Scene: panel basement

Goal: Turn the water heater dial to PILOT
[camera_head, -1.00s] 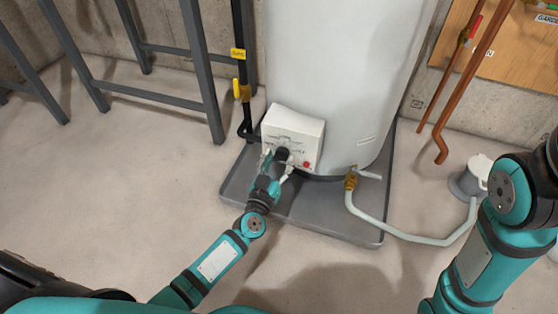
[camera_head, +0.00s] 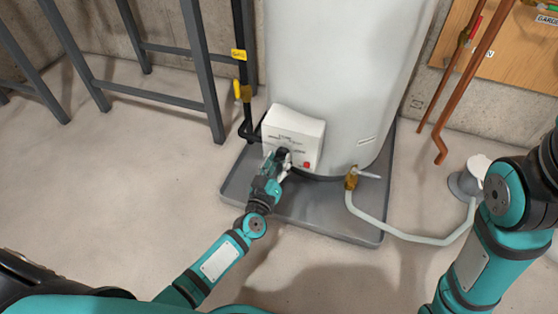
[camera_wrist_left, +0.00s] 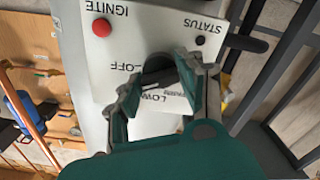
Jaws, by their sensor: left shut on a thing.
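The white heater control box (camera_head: 308,125) sits low on the front of the tall white water heater (camera_head: 340,60). Its black dial (camera_head: 284,151) is partly hidden by my left gripper (camera_head: 281,160). The dial also shows in the left wrist view (camera_wrist_left: 158,66), between the two fingers of the left gripper (camera_wrist_left: 162,85), which is shut on it. The panel lettering appears upside down there, with OFF, LOW, IGNITE and STATUS readable. I cannot tell where the dial points, and PILOT is not readable. My right gripper is out of view.
A red button (camera_wrist_left: 102,27) is on the panel near the dial. A grey drain pan (camera_head: 330,226) surrounds the heater base. A brass drain valve with a pale hose (camera_head: 380,229) is to the right. A black gas pipe with yellow valve (camera_head: 242,91) and grey metal frame (camera_head: 205,75) are left.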

